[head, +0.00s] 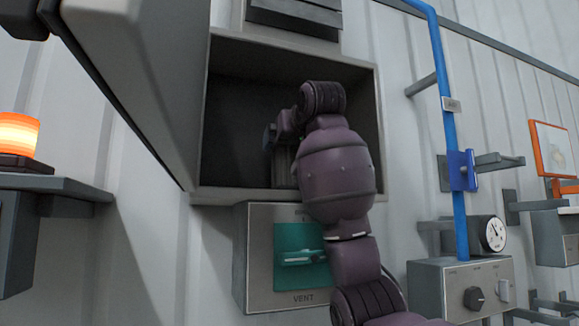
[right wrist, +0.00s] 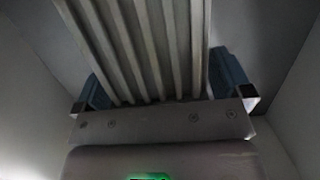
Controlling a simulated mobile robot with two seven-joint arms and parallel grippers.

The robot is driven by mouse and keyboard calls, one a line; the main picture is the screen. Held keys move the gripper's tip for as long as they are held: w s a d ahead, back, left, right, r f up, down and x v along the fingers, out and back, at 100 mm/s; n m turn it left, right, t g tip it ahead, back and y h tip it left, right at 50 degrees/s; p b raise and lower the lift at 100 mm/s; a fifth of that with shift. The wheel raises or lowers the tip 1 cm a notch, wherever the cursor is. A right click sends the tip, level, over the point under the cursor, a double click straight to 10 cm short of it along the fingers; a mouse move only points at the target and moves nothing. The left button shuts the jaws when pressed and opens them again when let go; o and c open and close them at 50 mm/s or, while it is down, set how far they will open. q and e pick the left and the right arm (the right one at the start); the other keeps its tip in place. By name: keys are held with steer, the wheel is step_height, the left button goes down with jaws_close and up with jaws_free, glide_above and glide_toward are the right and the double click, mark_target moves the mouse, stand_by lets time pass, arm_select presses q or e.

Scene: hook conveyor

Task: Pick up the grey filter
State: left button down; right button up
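The grey filter shows as a ridged grey block (right wrist: 160,50) at the top middle of the right wrist view. In the head view a small grey part of it (head: 284,168) shows inside the open wall box, mostly hidden by my right arm. My right gripper (head: 270,138) is inside the box. In the right wrist view its two blue fingers (right wrist: 162,85) stand wide apart, one at each side of the filter. I cannot tell whether they press on it or stand clear of it. My left gripper is not in view.
The box (head: 222,194) has a rim around its opening, with its grey door (head: 130,80) swung out to the left. A VENT panel (head: 258,290) with a green handle is below. A blue pipe (head: 447,130), a gauge (head: 494,234) and a control box (head: 430,280) are right.

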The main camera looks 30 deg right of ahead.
steer(key=c, duration=1.1)
steer(key=shift+r, duration=0.1)
